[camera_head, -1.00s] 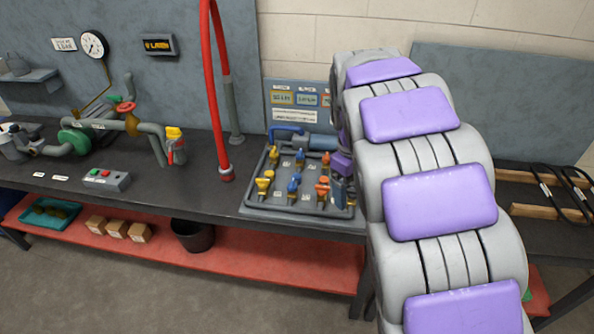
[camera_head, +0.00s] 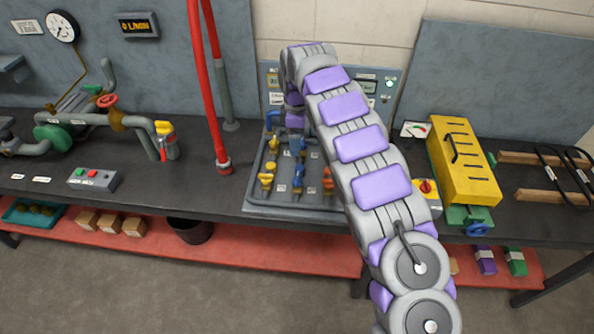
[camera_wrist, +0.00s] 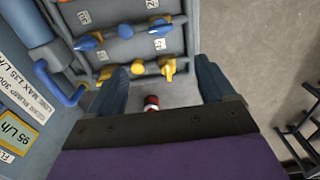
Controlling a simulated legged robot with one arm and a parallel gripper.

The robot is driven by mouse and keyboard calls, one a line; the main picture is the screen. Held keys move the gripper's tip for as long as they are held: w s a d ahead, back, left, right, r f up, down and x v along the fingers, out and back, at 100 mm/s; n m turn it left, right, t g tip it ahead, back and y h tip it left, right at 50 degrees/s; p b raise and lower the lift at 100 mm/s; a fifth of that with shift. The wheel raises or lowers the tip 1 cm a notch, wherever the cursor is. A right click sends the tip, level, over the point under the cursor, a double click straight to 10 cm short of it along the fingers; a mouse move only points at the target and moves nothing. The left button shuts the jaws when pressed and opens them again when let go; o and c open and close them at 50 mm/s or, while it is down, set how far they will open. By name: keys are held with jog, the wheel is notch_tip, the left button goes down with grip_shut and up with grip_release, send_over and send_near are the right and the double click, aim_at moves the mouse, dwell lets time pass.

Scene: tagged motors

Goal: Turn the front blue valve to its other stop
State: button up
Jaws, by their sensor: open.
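In the head view the front blue valve (camera_head: 299,186) is at the near end of the middle row on a grey valve tray (camera_head: 262,208). Other blue handles (camera_head: 296,147) are behind it. In the wrist view the front blue valve (camera_wrist: 159,25) is near the top, between the orange row and the yellow row. My gripper (camera_wrist: 162,66) is open and empty, its fingertips on either side of the front yellow handle (camera_wrist: 167,68) in the picture. Contact cannot be told. The blue valve lies above the fingers in the picture.
Yellow valves (camera_head: 266,181) and orange valves (camera_head: 328,181) flank the blue row. A red pipe (camera_head: 206,90) rises left of the tray. A yellow case (camera_head: 462,160) stands to the right. A labelled panel is behind the tray.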

aim_at(297, 177)
notch_tip(297, 177, down, 17)
jog(key=b, duration=0.3)
jog(key=shift+d+f, duration=0.15)
jog(key=shift+f, duration=0.05)
jog(key=c, duration=1.1)
